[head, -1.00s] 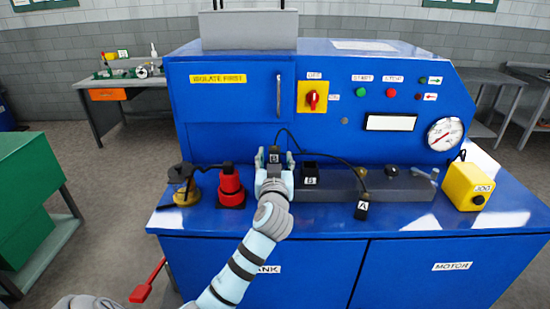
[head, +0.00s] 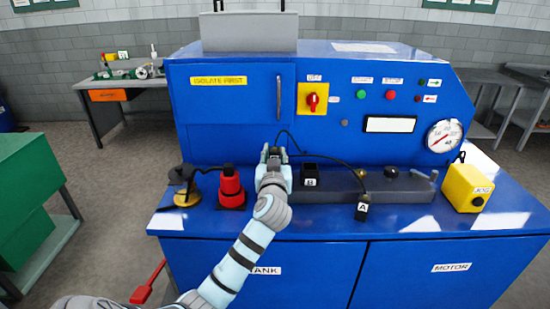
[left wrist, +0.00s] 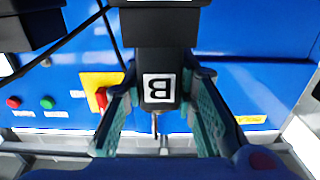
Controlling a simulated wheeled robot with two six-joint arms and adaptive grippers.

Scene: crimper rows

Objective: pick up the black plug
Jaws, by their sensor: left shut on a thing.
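A black plug (left wrist: 165,55) with a white B label sits between the fingers of my left gripper (head: 275,156), which is shut on it. In the left wrist view the fingers (left wrist: 160,110) flank its lower part and the label appears upside down. In the head view the gripper and wrist hide most of this plug above the blue bench. A second black plug (head: 361,211), labelled A, lies at the front of the grey block with a cable running to it. My right gripper is not in view.
A black socket box (head: 311,174) labelled B stands just right of the gripper. A red cone-like part (head: 230,188) and a yellow-based black part (head: 187,188) stand to its left. The grey block (head: 400,190) and yellow jog box (head: 466,188) are to the right.

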